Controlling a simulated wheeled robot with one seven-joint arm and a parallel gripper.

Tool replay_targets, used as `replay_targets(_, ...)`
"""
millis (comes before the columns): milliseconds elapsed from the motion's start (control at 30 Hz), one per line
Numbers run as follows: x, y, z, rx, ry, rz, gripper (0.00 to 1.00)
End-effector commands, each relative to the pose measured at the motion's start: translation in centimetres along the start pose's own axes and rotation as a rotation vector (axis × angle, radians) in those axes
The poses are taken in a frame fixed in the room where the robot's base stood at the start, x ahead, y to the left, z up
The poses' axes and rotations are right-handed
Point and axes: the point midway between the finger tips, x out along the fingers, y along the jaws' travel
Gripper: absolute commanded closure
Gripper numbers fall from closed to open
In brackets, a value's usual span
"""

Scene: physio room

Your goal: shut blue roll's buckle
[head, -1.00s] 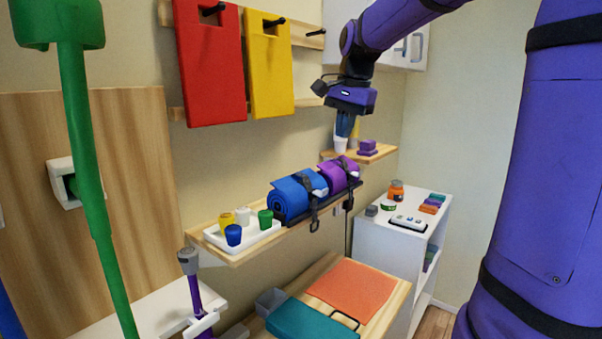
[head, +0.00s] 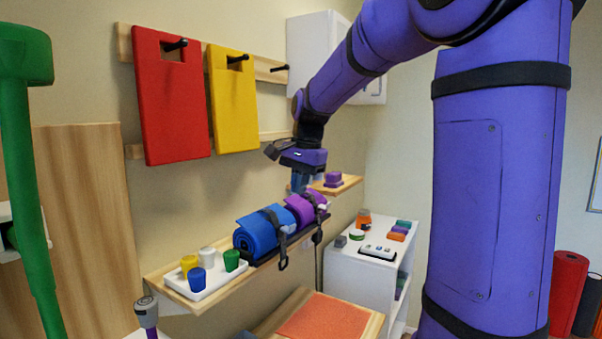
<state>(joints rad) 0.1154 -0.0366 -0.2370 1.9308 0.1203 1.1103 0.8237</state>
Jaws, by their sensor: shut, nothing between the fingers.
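The blue roll (head: 254,235) lies on the wooden wall shelf, to the left of the purple roll (head: 310,204). A dark strap (head: 273,219) passes over the blue roll. A dark buckle piece (head: 283,263) hangs at the strap's lower front, below the shelf edge; I cannot tell how its parts are joined. My gripper (head: 299,189) points down just above the rolls, nearer the purple one in the picture. It is shut with nothing visible in it. Its fingertips are small, and I cannot tell if they touch a roll.
A white tray (head: 222,280) with several coloured cups stands left on the shelf (head: 176,286). A small shelf (head: 352,183) holds purple blocks behind. A white cabinet (head: 345,275) with jars and blocks stands right. Red (head: 175,110) and yellow (head: 233,105) boards hang above.

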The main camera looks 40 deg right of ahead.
Motion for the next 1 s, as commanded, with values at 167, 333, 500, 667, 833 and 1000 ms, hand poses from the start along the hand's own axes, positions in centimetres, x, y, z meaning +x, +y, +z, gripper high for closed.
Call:
replay_targets(167, 3.5, 0.0, 0.0, 0.0, -0.002, 0.003, 1.0)
replay_targets(333, 6.1, 0.0, 0.0, 0.0, -0.001, 0.001, 1.0)
replay_targets(500, 7.7, 0.0, 0.0, 0.0, -0.001, 0.001, 1.0)
replay_targets(667, 8.2, 0.0, 0.0, 0.0, 0.0, 0.0, 1.0)
replay_targets(833, 8.2, 0.0, 0.0, 0.0, 0.0, -0.001, 1.0)
replay_targets(1000, 8.2, 0.0, 0.0, 0.0, 0.0, -0.002, 1.0)
